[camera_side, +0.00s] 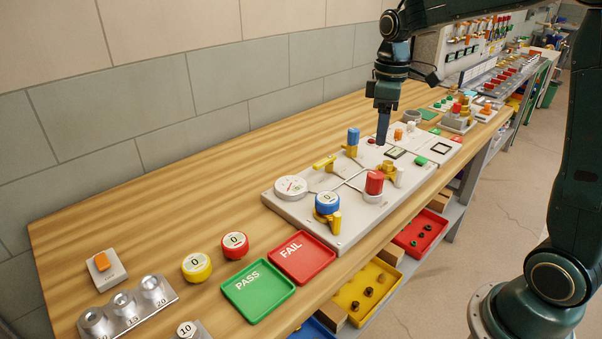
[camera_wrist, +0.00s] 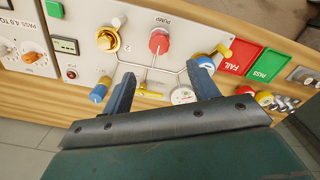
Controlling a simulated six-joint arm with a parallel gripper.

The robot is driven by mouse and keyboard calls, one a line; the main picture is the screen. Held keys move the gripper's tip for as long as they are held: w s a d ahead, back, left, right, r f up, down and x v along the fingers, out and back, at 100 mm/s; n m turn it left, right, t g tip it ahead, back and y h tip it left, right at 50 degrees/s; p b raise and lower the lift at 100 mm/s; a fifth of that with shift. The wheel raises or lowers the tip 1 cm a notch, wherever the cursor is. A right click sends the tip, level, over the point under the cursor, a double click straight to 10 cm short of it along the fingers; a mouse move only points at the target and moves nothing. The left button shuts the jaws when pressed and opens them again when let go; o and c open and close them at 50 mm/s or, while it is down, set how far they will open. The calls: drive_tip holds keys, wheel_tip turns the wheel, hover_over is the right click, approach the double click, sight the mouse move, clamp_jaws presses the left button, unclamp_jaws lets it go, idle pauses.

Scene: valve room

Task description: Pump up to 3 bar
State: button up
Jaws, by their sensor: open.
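A grey valve panel (camera_side: 345,215) lies on the wooden bench. Its red pump knob (camera_side: 375,182) stands upright near the front edge; in the wrist view the knob (camera_wrist: 159,42) sits beside the word PUMP. The round white gauge (camera_side: 291,187) is at the panel's left end; its reading is too small to tell. A blue knob marked 0 (camera_side: 327,201), a yellow lever (camera_side: 324,162), a blue-topped valve (camera_side: 353,138) and a brass fitting (camera_side: 392,173) are joined by lines. My gripper (camera_side: 383,138) is open and empty, pointing down above the panel, apart from the pump knob.
Green PASS (camera_side: 258,291) and red FAIL (camera_side: 302,258) trays lie left of the panel, near yellow (camera_side: 197,267) and red (camera_side: 234,245) round pieces marked 0. A grey block with sockets (camera_side: 125,306) is at the front left. More panels continue rightward. Bare bench lies behind the panel.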

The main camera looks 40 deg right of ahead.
sight(376, 174)
drive_tip(key=shift+d+f, duration=0.1)
drive_tip(key=shift+f, duration=0.05)
wheel_tip(376, 174, down, 14)
drive_tip(key=shift+r, duration=0.2)
idle(0.7)
drive_tip(key=c, duration=1)
